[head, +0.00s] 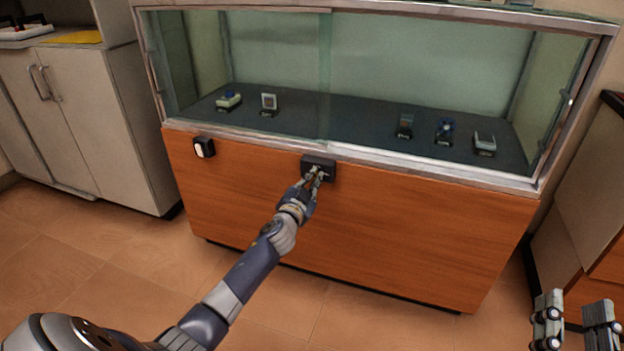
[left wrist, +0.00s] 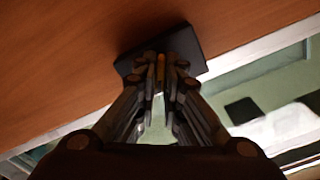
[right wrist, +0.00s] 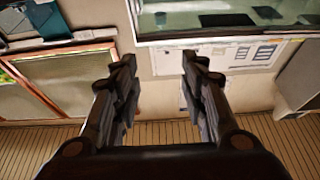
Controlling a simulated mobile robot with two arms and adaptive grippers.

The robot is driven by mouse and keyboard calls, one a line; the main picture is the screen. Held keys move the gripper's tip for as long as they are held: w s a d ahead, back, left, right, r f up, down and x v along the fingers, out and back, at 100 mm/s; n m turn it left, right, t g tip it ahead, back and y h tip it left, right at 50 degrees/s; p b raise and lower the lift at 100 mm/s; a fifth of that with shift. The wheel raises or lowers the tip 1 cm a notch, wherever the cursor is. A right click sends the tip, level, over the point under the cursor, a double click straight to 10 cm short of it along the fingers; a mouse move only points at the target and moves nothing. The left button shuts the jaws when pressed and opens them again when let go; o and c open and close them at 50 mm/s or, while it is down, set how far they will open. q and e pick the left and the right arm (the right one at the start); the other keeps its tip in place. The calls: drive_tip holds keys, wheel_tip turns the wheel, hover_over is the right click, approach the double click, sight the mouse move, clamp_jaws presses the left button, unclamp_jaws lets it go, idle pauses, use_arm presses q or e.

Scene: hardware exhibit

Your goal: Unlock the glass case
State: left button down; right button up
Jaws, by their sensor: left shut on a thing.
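The glass case (head: 420,225) has an orange wood base, a metal rim and glass sliding doors that look closed. A small black lock box (head: 318,161) sits on the wood front just under the rim, near the middle. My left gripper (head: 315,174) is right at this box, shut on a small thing. In the left wrist view a thin brass-coloured piece (left wrist: 160,70), perhaps a key, shows between the fingertips against the black box (left wrist: 190,45). The fingers hide most of it. My right gripper (right wrist: 158,65) is open and empty, away from the case.
A black box with a white switch-like part (head: 204,147) is on the case front to the left. Several small gadgets stand on the dark shelf (head: 350,120) behind the glass. A grey cabinet (head: 90,120) stands at left. The floor in front is clear.

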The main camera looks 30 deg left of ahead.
use_arm(q)
drive_tip(key=m, duration=0.3)
drive_tip(key=shift+f+m, duration=0.1)
drive_tip(key=shift+m, duration=0.3)
drive_tip(key=m, duration=0.2)
drive_tip(key=shift+m, duration=0.4)
drive_tip(key=m, duration=0.5)
drive_tip(key=shift+d+f, duration=0.1)
drive_tip(key=shift+f, duration=0.05)
use_arm(e)
drive_tip(key=shift+w+f+g, duration=0.15)
drive_tip(key=shift+f+g, duration=0.2)
drive_tip(key=shift+f, duration=0.25)
drive_tip(key=shift+w+f+g, duration=0.15)
drive_tip(key=shift+f+g, duration=0.2)
drive_tip(key=shift+f, duration=0.2)
use_arm(q)
drive_tip(key=shift+m, duration=0.3)
drive_tip(key=c, duration=1.7)
unclamp_jaws()
use_arm(e)
drive_tip(key=shift+f, duration=0.1)
use_arm(q)
drive_tip(key=v, duration=1.2)
